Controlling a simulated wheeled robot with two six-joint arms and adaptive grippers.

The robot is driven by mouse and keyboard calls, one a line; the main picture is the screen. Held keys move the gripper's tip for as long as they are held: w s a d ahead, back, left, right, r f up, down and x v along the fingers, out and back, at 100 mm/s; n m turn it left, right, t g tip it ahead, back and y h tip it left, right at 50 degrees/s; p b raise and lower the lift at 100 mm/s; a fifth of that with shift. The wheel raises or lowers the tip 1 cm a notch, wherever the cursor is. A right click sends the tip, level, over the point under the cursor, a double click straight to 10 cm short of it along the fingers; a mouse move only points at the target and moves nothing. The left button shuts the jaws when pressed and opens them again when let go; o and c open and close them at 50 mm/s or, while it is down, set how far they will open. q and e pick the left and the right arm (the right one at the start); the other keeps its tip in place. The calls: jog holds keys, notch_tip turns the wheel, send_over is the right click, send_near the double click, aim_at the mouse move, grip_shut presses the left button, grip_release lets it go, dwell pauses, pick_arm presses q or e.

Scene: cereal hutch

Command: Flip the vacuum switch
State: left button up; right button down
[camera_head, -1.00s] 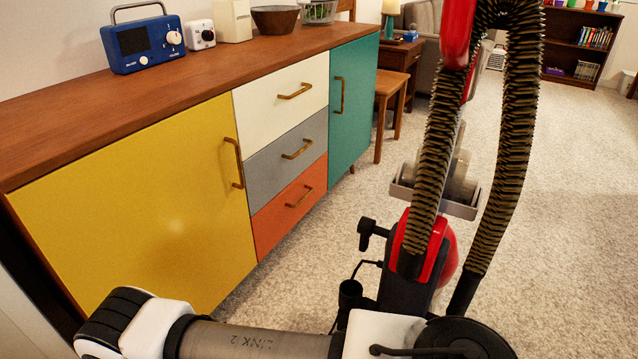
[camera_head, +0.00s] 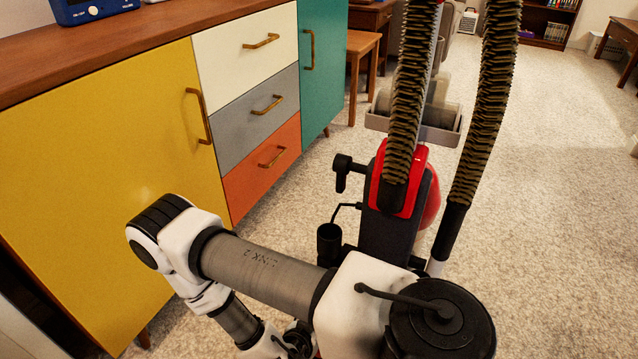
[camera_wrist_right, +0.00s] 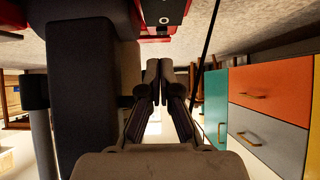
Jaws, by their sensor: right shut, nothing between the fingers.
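The upright vacuum (camera_head: 388,235) has a red and black body, a grey floor head and a ribbed hose. It stands on the carpet in the head view, partly behind a white and grey arm of mine. In the right wrist view, which looks upside down, its dark body (camera_wrist_right: 85,90) fills the left side. A black plate with small white marks (camera_wrist_right: 165,12) sits by red parts at the top; I cannot tell a switch's position. My right gripper (camera_wrist_right: 159,68) is shut and empty, beside the dark body. My left gripper is not in view.
A sideboard with a yellow door (camera_head: 100,170), white, grey and orange drawers (camera_head: 262,165) and a teal door (camera_head: 322,60) stands close on the left. A blue radio (camera_head: 90,8) sits on top. A wooden stool (camera_head: 362,75) is behind. Open carpet (camera_head: 560,200) lies to the right.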

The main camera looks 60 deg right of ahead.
jog(key=f+b, duration=0.1)
jog(key=f, duration=0.1)
jog(key=d+f+b, duration=0.1)
jog(key=f, duration=0.1)
jog(key=shift+f+b, duration=0.3)
jog(key=shift+b, duration=0.05)
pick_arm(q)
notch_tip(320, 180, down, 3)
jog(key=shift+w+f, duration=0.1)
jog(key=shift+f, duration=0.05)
pick_arm(e)
jog(key=shift+d, duration=0.1)
jog(key=shift+r, duration=0.1)
jog(key=shift+r+p, duration=0.1)
jog(key=shift+p, duration=0.6)
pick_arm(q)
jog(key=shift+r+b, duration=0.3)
pick_arm(e)
jog(key=shift+f, duration=0.25)
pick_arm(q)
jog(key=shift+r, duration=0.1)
